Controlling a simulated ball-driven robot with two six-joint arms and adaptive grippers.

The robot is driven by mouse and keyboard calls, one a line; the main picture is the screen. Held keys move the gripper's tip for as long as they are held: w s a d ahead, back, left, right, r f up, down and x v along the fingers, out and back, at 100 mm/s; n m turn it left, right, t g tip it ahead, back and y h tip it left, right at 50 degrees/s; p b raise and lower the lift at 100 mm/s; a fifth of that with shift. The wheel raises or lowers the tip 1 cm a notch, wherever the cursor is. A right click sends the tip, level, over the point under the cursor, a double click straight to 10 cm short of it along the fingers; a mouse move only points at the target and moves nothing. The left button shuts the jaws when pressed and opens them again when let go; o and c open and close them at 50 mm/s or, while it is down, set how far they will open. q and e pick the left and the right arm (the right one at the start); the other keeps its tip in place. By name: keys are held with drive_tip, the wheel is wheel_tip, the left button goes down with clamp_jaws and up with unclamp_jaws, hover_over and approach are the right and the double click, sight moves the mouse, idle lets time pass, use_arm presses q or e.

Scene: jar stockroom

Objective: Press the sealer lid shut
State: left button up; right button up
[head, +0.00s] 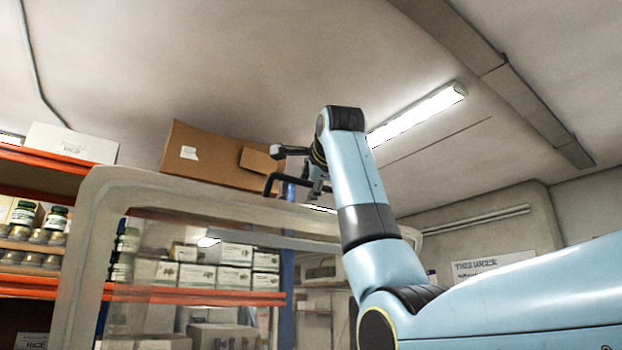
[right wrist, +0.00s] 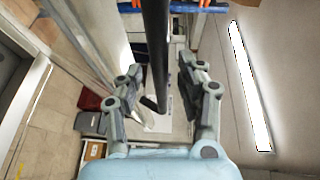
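The sealer lid (head: 88,235) is a raised, rounded beige frame around a clear panel, standing tilted up in the head view. A black bar handle (head: 270,184) sticks out at its top edge. My right gripper (head: 300,168) is up at this handle, partly hidden behind its own wrist. In the right wrist view the black handle bar (right wrist: 155,45) runs between the two fingers of my right gripper (right wrist: 158,80). The fingers are apart, with a gap on both sides of the bar. The sealer's lower part is not in view. My left gripper is not in view.
Behind the lid stand orange shelves (head: 205,297) with white boxes and jars (head: 52,222). A cardboard box (head: 215,158) and a white box (head: 72,143) sit on top. A ceiling lamp (head: 418,115) hangs above. The air above the lid looks clear.

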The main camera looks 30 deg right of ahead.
drive_tip(key=shift+w+d, duration=0.1)
drive_tip(key=shift+w, duration=0.45)
drive_tip(key=shift+f, duration=0.1)
drive_tip(key=shift+c, duration=1.4)
drive_tip(key=c, duration=0.4)
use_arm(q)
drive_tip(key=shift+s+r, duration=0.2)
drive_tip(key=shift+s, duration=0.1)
use_arm(e)
clamp_jaws()
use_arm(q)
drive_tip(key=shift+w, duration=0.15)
